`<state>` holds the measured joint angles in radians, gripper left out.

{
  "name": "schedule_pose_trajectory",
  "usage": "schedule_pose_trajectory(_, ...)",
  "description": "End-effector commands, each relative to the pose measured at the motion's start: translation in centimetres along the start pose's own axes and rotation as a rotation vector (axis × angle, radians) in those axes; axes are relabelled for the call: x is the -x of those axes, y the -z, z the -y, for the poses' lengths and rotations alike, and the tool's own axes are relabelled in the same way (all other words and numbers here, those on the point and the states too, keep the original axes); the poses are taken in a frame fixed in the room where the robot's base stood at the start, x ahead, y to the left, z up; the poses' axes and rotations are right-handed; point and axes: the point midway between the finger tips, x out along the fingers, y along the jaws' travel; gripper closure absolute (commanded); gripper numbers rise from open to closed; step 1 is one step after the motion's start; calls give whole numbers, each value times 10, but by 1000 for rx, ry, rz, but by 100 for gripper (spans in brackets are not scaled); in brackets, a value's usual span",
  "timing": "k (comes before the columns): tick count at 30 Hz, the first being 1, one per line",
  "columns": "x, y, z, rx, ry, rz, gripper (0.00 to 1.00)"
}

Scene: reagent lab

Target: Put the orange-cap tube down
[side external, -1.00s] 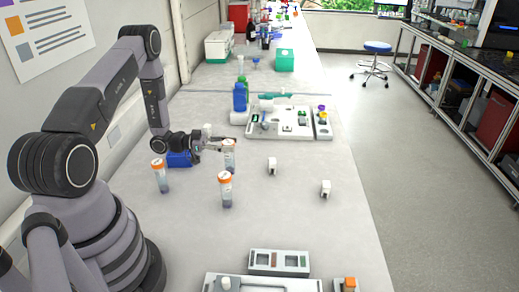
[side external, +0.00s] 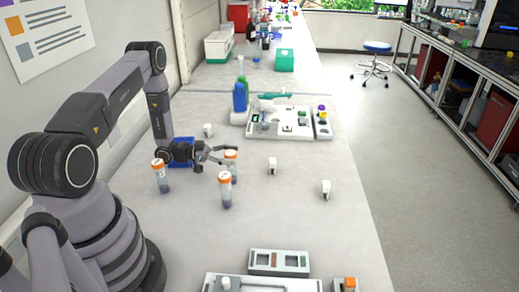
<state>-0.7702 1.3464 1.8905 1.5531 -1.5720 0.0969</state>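Three clear tubes with orange caps and dark contents show in the side external view. One tube (side external: 231,168) stands upright at the fingertips of my gripper (side external: 230,156). Its base looks to be at the table top. The gripper reaches in from the left, low over the table, with its fingers spread apart around the tube's upper part. Whether a finger still touches it is too small to tell. A second tube (side external: 226,192) stands upright just in front, and a third (side external: 160,178) stands to the left.
A blue block (side external: 181,143) sits behind my wrist, partly hidden. Small white blocks (side external: 272,166) and (side external: 326,190) lie to the right. A white tray (side external: 290,130) and a blue bottle (side external: 239,98) stand behind. Grey racks (side external: 279,262) are at the front.

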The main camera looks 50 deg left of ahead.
Motion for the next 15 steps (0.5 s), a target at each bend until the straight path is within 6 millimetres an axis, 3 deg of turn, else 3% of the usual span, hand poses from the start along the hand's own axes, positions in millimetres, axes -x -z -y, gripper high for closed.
schedule_pose_trajectory(8, 1, 4, 0, -1, 0, 0, 38)
schedule_pose_trajectory(15, 43, 3, 1, 0, 6, 0, 38)
